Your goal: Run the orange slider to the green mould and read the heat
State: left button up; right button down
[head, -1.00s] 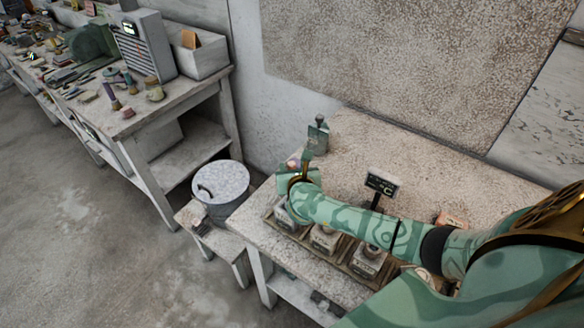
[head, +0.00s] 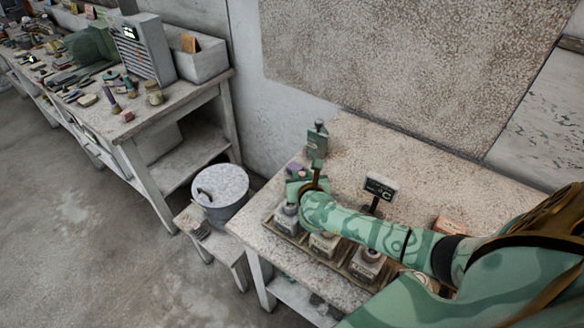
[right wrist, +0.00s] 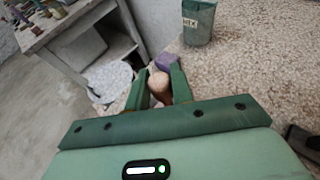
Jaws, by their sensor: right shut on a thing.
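My right gripper (head: 303,183) is over the left end of the row of mould blocks on the front table. In the right wrist view its two green fingers (right wrist: 159,80) are shut on a pinkish-brown rounded knob (right wrist: 158,88). I cannot tell whether this knob belongs to the orange slider. Several pale mould blocks with dark tops (head: 325,243) stand in a rack along the table's front edge, partly hidden by my right arm. I cannot make out which mould is green. A small dark display (head: 381,188) shows a "C"; its figures are unreadable. My left gripper is out of view.
A purple block (right wrist: 179,61) lies just beyond the fingers. The table's back is mostly clear.

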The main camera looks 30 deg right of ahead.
jog(key=s, duration=0.1)
jog(key=s+d, duration=0.1)
jog(key=s, duration=0.1)
jog(key=s+d+p, duration=0.1)
jog(key=s, duration=0.1)
jog(key=shift+s+d, duration=0.1)
jog(key=shift+s, duration=0.05)
jog(key=c, duration=1.2)
grip_release()
jog(key=shift+s+a+r, duration=0.15)
jog(key=shift+s+a, duration=0.1)
jog(key=shift+s, duration=0.1)
jog(key=p+v, duration=0.1)
jog(key=v, duration=1.4)
jog(key=shift+p, duration=0.3)
jog(key=shift+s+a, duration=0.1)
jog(key=shift+c, duration=0.2)
